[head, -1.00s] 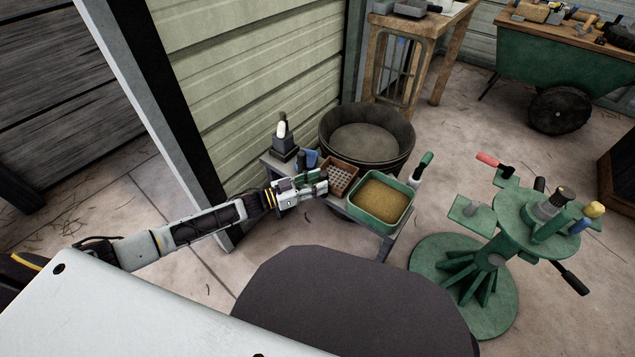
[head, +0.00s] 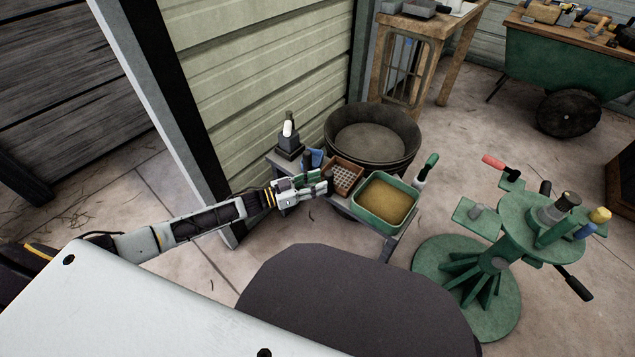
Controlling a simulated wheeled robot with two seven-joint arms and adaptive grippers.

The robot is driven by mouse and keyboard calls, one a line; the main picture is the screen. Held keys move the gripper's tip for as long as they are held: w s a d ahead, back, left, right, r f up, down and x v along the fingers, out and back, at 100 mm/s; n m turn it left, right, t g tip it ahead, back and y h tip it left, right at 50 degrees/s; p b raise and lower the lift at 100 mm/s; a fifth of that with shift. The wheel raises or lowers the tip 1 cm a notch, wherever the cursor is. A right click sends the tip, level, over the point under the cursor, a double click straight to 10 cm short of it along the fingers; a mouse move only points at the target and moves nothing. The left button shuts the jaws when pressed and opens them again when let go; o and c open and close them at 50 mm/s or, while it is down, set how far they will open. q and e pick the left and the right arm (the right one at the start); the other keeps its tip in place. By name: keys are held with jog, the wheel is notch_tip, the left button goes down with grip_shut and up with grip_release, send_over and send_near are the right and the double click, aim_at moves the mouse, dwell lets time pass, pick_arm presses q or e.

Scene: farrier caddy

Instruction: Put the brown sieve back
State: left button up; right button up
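The brown sieve (head: 347,172), a small box-like thing with a pale grid inside, sits on the low grey bench (head: 395,240), between the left gripper and a green tray. My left gripper (head: 326,186) is at the near left side of the sieve, very close to it. I cannot tell whether the fingers touch the sieve, or whether they are open or shut; they are small and partly merge with the things behind. My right gripper is not in view.
The green tray (head: 361,203) of yellowish grain stands right of the sieve. A dark tub (head: 343,150) is behind. A dark block with a white part (head: 289,140) and a blue item (head: 317,157) stand left. A green stand (head: 470,257) is at right, with open floor around.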

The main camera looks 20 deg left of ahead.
pick_arm(q)
jog(key=shift+w+a+p+v, duration=0.1)
jog(key=shift+p+v, duration=0.2)
jog(key=shift+v, duration=0.5)
jog(key=shift+w+a+p+v, duration=0.15)
jog(key=shift+p+v, duration=0.1)
jog(key=shift+v, duration=0.55)
jog(key=shift+w+a+p+v, duration=0.1)
jog(key=shift+p+v, duration=0.2)
jog(key=shift+v, duration=0.45)
dwell(0.4)
jog(key=o, duration=0.6)
jog(key=shift+c, duration=0.2)
jog(key=shift+s+a, duration=0.1)
jog(key=v, duration=1.1)
jog(key=shift+s+a, duration=0.25)
dwell(0.5)
